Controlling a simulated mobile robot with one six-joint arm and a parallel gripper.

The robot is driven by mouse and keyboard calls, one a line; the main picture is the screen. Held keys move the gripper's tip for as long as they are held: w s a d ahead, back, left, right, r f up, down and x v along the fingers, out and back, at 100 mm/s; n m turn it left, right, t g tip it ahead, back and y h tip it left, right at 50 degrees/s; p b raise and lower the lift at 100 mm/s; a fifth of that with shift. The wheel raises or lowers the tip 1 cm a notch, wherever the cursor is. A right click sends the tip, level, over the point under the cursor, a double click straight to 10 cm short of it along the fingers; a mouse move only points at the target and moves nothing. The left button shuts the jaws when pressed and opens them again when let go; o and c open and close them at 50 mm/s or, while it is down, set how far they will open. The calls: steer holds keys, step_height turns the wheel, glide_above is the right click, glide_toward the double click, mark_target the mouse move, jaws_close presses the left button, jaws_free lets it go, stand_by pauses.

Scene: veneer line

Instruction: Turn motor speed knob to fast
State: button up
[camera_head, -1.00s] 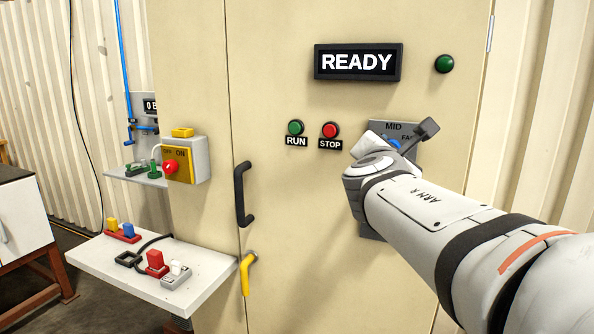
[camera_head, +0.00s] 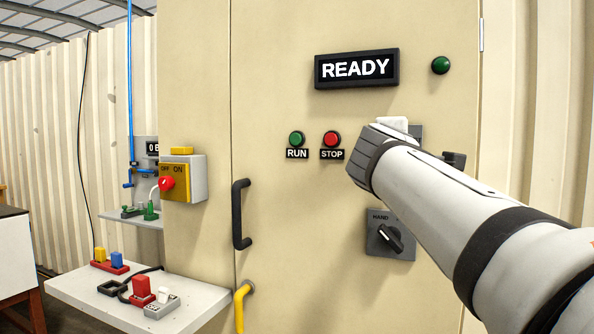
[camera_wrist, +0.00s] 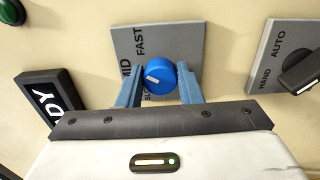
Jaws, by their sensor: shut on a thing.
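The blue motor speed knob (camera_wrist: 161,75) is in the middle of the wrist view, on a grey plate (camera_wrist: 182,42) lettered FAST, MID and a partly hidden SLOW. Its pale pointer mark lies left of its centre, facing roughly the MID side. My gripper (camera_wrist: 158,82) is shut on the knob, with one blue finger on each side. In the head view my arm hides the knob and most of the plate; only a plate corner (camera_head: 416,131) shows.
A HAND/AUTO switch (camera_head: 390,239) sits below my arm; it also shows at the right in the wrist view (camera_wrist: 303,71). The READY display (camera_head: 356,68), green RUN button (camera_head: 297,138) and red STOP button (camera_head: 332,138) are on the cabinet door nearby.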

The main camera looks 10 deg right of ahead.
steer(key=shift+f+m+b, duration=0.2)
steer(key=shift+m+b, duration=2.35)
steer(key=shift+m, duration=0.15)
steer(key=shift+r, duration=0.1)
steer(key=o, duration=1)
